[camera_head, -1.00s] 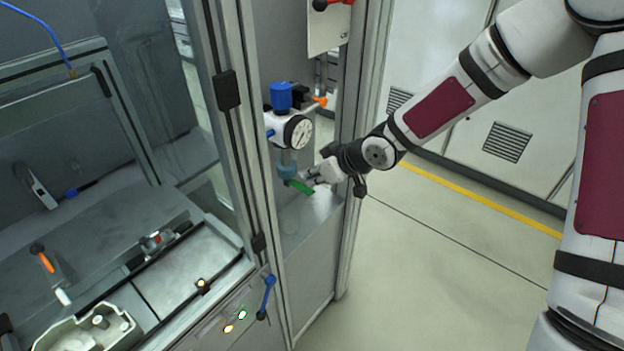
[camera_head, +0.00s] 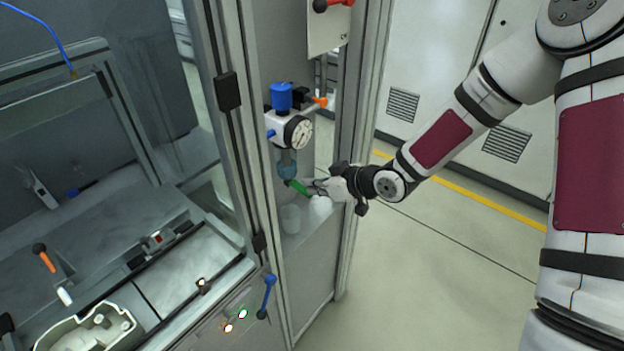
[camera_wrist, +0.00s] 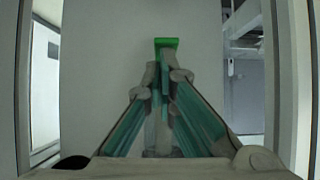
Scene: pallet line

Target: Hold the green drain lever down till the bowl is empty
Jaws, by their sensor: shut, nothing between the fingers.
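The green drain lever (camera_head: 298,187) sticks out to the lower right from under the small bluish bowl (camera_head: 287,165), which hangs below the white unit with the round gauge. How much liquid is in the bowl is too small to tell. My gripper (camera_head: 318,184) is at the lever's outer end, its fingers partly overlapping it. In the wrist view the green lever (camera_wrist: 166,42) shows just beyond the tips of my gripper (camera_wrist: 163,68). The fingers are closed together with nothing between them. Whether they touch the lever is unclear.
The round gauge (camera_head: 298,132) and blue knob (camera_head: 282,96) sit above the bowl. Pale rounded shapes (camera_head: 290,218) show below the lever. A metal frame post (camera_head: 352,150) stands close to my wrist. The floor (camera_head: 420,250) on the right is clear.

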